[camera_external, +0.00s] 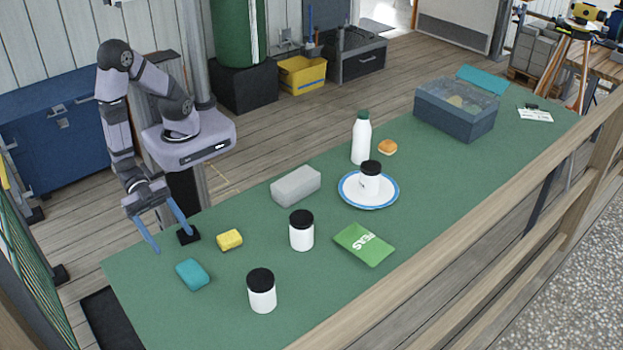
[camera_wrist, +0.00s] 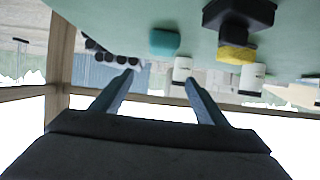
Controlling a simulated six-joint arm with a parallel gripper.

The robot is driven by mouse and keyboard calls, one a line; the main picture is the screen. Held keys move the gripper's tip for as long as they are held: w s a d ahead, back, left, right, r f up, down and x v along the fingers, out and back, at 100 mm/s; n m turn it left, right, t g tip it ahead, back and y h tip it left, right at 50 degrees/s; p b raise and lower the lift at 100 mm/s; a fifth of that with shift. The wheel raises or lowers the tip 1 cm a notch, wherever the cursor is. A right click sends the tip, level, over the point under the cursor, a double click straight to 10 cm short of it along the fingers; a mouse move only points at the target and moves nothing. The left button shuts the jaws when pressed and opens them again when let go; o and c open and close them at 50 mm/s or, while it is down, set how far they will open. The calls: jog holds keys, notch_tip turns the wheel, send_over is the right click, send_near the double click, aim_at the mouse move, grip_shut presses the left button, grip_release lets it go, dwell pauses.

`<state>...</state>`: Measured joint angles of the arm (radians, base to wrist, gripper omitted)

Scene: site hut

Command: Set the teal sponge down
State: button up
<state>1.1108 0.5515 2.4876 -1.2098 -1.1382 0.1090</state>
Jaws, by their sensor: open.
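The teal sponge (camera_external: 193,274) lies on the green table top near its left end. It also shows in the wrist view (camera_wrist: 164,41), beyond my fingertips. My gripper (camera_external: 172,240) is open with nothing between its fingers. It is at the table's left edge, apart from the sponge, to its upper left in the external view. Both fingers show spread apart in the wrist view (camera_wrist: 158,77).
A small black object (camera_external: 188,236) and a yellow sponge (camera_external: 230,239) are close by. White jars with black lids (camera_external: 302,230) (camera_external: 262,291), a grey block (camera_external: 296,186), a green peas packet (camera_external: 363,244) and a blue-rimmed plate (camera_external: 351,198) stand farther right.

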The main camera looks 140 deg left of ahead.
aim_at(186, 265)
notch_tip(186, 265, down, 4)
jog(key=shift+w+f, duration=0.1)
jog(key=shift+f, duration=0.05)
jog(key=shift+p+x, duration=0.9)
jog(key=shift+x, duration=2.8)
jog(key=c, duration=1.2)
jog(key=shift+c, duration=0.2)
jog(key=shift+r, duration=5)
